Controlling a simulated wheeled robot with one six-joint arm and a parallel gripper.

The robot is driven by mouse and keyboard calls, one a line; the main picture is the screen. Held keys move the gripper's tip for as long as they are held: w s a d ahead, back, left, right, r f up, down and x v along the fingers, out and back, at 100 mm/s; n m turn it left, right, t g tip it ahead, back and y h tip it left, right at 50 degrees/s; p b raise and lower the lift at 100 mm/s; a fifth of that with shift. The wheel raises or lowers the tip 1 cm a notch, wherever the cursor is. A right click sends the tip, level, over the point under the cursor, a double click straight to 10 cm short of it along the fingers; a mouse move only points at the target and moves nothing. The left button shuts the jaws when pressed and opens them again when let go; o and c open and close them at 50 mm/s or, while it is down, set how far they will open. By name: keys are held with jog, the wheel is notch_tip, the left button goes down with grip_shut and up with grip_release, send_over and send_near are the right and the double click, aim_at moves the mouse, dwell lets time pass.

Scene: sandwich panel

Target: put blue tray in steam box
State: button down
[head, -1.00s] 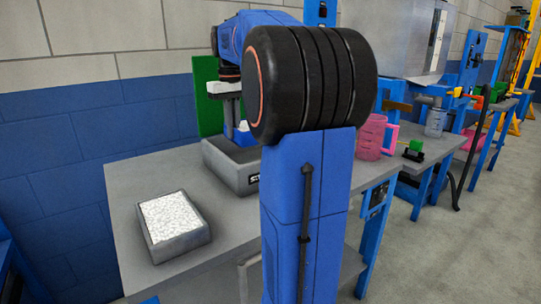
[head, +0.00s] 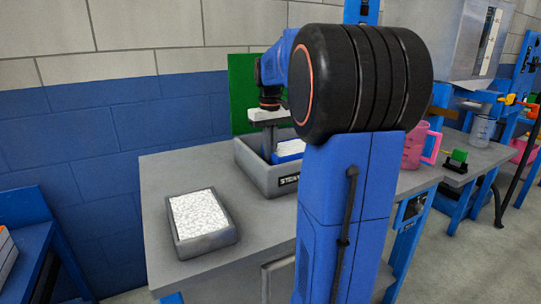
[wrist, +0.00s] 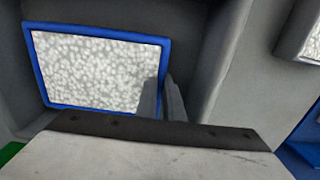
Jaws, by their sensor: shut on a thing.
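The blue tray (wrist: 97,70) has a thin blue rim and speckled white contents. In the wrist view it lies within the grey walls of the steam box (wrist: 215,50). My gripper (wrist: 162,100) is shut on the tray's right rim, near its lower right corner. In the head view the grey steam box (head: 262,172), with a dark label, stands on the bench, partly hidden by my arm. The tray (head: 290,148) shows inside it beneath my gripper (head: 270,152). Whether the tray touches the box floor cannot be told.
A grey tray of white granules (head: 200,218) sits on the bench (head: 165,190) left of the steam box. A green panel (head: 243,95) stands behind the box. A pink jug (head: 414,145) and a green-handled item (head: 458,157) are to the right. Bare bench lies around the grey tray.

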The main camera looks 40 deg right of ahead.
jog(key=shift+f, duration=0.6)
jog(key=c, duration=1.9)
grip_release()
jog(key=shift+f, duration=0.1)
notch_tip(320, 180, up, 12)
jog(key=shift+s, duration=0.15)
